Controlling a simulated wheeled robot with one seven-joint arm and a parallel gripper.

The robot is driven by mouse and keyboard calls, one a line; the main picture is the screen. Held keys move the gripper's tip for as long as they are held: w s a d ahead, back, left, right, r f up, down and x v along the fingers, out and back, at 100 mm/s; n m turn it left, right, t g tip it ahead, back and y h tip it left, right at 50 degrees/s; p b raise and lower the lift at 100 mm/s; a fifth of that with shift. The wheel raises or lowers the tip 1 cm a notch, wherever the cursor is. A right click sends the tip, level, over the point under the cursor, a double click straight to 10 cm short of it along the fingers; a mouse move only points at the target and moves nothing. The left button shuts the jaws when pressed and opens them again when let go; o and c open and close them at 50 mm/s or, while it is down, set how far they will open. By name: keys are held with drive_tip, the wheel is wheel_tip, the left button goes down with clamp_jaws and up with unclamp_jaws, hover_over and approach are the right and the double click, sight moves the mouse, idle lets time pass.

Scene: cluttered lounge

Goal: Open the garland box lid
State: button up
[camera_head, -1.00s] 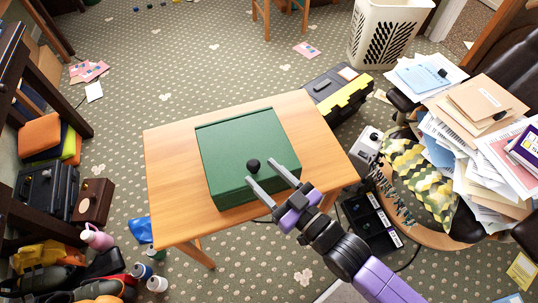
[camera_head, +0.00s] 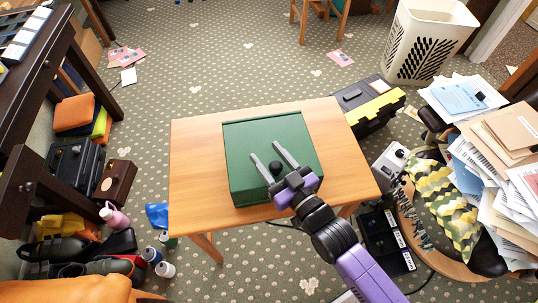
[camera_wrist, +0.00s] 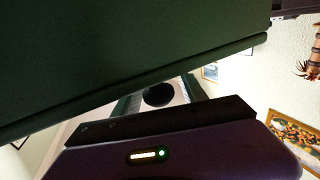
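The green garland box (camera_head: 250,180) sits on the light wooden table, with its flat lid (camera_head: 290,138) looking shut. A round black knob (camera_head: 275,167) shows at the lid's near side; it also appears as a dark ball in the wrist view (camera_wrist: 158,95). My gripper (camera_head: 265,150) is open above the near half of the box. Its two grey fingers reach past the knob, one on each side in the picture. I cannot tell whether they touch the knob or lid. In the wrist view a dark green surface (camera_wrist: 110,55) fills the upper left.
The wooden table (camera_head: 195,160) has bare top around the box. A black and yellow toolbox (camera_head: 370,105) stands on the floor beyond its right side. A chair piled with papers (camera_head: 490,150) is at right. A dark cabinet, bags and cups crowd the left.

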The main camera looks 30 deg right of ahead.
clamp_jaws()
idle(1.2)
